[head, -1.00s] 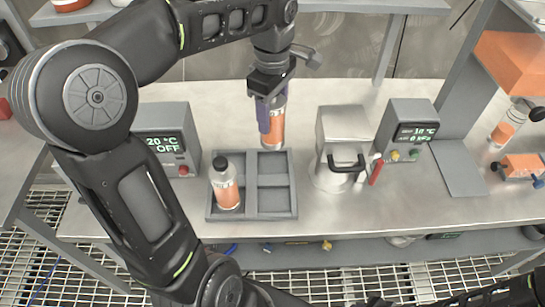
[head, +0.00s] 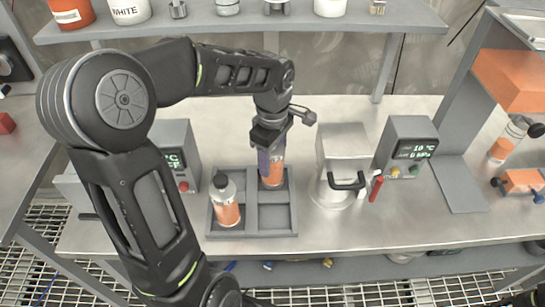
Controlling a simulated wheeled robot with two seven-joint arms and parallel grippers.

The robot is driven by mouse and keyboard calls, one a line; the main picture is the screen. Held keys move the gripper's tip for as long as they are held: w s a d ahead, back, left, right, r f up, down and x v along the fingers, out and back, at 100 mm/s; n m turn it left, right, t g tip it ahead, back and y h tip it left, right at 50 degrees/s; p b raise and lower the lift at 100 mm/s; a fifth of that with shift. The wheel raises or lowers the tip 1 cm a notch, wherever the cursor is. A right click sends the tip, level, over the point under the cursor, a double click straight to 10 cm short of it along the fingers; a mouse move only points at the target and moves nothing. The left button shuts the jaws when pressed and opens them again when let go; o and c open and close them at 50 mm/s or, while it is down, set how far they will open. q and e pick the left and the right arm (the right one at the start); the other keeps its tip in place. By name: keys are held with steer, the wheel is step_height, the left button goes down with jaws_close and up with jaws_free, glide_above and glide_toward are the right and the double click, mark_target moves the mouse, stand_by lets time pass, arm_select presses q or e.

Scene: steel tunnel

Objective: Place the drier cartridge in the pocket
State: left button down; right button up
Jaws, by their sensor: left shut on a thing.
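My left gripper (head: 270,154) is shut on an orange and silver drier cartridge (head: 273,176), held upright with its lower end at the back right pocket of the grey tray (head: 264,233). I cannot tell whether the cartridge touches the pocket floor. The gripper hides its upper part. A second orange and silver bottle with a black cap (head: 226,203) stands in the left part of the tray. The front right pocket is empty.
A steel canister with a black handle (head: 342,165) stands close right of the tray. A display box (head: 405,146) is beside it, another (head: 177,150) behind the tray at left. A shelf (head: 240,27) with several containers spans the back.

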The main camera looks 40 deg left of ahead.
arm_select(q)
steer(key=shift+f, duration=0.2)
steer(key=shift+f, duration=0.15)
steer(key=c, duration=0.6)
jaws_free()
steer(key=shift+o, duration=0.2)
step_height(320, 180, up, 12)
steer(key=shift+r, duration=0.25)
